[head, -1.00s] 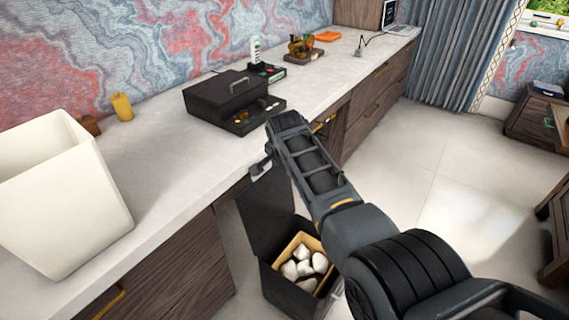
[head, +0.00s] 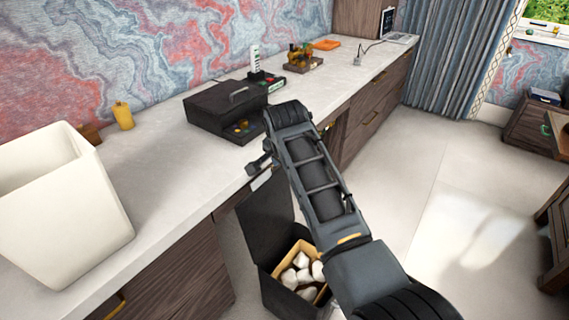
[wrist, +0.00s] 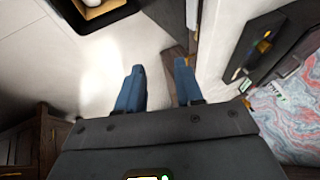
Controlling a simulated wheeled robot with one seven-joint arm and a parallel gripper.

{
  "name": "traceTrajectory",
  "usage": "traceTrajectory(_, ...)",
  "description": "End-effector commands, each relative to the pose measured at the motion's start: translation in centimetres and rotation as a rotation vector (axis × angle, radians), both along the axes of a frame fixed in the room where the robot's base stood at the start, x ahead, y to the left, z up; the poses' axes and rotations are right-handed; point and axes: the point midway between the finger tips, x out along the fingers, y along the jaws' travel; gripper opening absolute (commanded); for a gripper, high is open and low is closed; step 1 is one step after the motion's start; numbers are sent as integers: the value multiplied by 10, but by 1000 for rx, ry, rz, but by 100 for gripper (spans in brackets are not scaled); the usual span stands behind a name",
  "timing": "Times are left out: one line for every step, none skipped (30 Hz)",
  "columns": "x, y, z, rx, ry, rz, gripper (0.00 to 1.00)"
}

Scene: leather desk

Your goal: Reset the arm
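My arm crosses the middle of the head view, over the floor and the counter's front edge. My gripper (head: 258,164) shows only in small part beyond the wrist there, near the counter edge. In the wrist view my gripper (wrist: 158,72) has two blue fingers standing apart with nothing between them. It is open and empty. A black box (head: 222,108) with a handle and an open front drawer stands on the counter just behind the arm; the arm hides part of the drawer.
The pale counter (head: 165,170) runs along the wall. A white bin (head: 65,205) stands at its left, with a yellow bottle (head: 123,115) behind. A dark open case (head: 262,228) holding white lumps (head: 300,272) is below the arm. The floor (head: 440,180) at right is clear.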

Motion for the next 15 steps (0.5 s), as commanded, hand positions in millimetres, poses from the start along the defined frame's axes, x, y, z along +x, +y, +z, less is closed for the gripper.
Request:
traceTrajectory(0,0,0,0,0,0,36)
traceTrajectory(0,0,0,0,0,0,36)
traceTrajectory(0,0,0,0,0,0,36)
traceTrajectory(0,0,0,0,0,0,36)
traceTrajectory(0,0,0,0,0,0,36)
traceTrajectory(0,0,0,0,0,0,36)
traceTrajectory(0,0,0,0,0,0,36)
traceTrajectory(0,0,0,0,0,0,36)
traceTrajectory(0,0,-1,0,0,0,36)
traceTrajectory(0,-1,-1,0,0,1,36)
traceTrajectory(-1,-1,-3,-1,-1,2,36)
traceTrajectory(-3,-3,-8,-1,-4,6,36)
traceTrajectory(-6,-5,-13,-2,-8,10,36)
traceTrajectory(-9,-8,-20,-3,-11,15,36)
traceTrajectory(-14,-12,-30,-5,-18,24,36)
